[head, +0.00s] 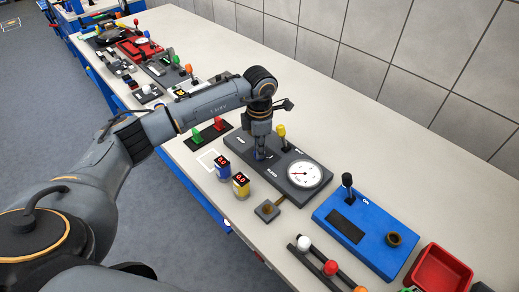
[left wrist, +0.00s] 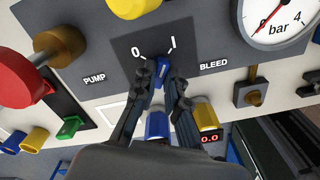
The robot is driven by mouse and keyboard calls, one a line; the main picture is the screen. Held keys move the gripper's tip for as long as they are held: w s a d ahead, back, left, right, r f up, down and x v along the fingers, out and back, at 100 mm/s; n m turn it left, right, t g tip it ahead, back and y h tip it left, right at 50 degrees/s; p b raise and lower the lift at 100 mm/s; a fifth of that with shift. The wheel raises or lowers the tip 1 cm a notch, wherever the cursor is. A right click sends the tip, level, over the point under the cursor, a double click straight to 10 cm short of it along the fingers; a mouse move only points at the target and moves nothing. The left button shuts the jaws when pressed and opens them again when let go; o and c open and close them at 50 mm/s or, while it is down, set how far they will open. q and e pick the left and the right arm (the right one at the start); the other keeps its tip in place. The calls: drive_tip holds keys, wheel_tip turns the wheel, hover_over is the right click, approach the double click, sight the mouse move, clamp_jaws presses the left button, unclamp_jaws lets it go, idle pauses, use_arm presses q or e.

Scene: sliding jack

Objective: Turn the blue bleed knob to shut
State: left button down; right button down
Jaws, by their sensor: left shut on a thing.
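The blue bleed knob (left wrist: 163,71) sits on the dark grey panel (left wrist: 205,40) between the marks 0 and I, beside the word BLEED. In the left wrist view its upper end leans a little toward the I. My left gripper (left wrist: 160,82) is shut on the knob, one finger on each side, and partly hides it. In the head view the gripper (head: 261,151) reaches down onto the panel (head: 285,194), and the knob is mostly hidden by the fingers. The round white gauge (head: 305,174) is on the same panel, right of the knob. My right gripper is not in view.
A yellow-topped lever (head: 281,131) stands on the panel behind my gripper. Blue and yellow cylinders with red displays (head: 240,184) stand in front. A blue box (head: 361,232) with a black lever is at the right. Red and green handles (head: 208,131) are at the left.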

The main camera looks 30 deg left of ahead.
use_arm(q)
drive_tip(key=n+b, duration=0.1)
drive_tip(key=n, duration=0.2)
drive_tip(key=shift+n, duration=0.4)
drive_tip(key=n+b, duration=0.1)
drive_tip(key=n, duration=0.2)
drive_tip(key=shift+n, duration=0.3)
drive_tip(key=n+b, duration=0.1)
drive_tip(key=n, duration=0.3)
drive_tip(key=shift+n, duration=1.9)
drive_tip(key=shift+r, duration=0.1)
drive_tip(key=c, duration=1.4)
unclamp_jaws()
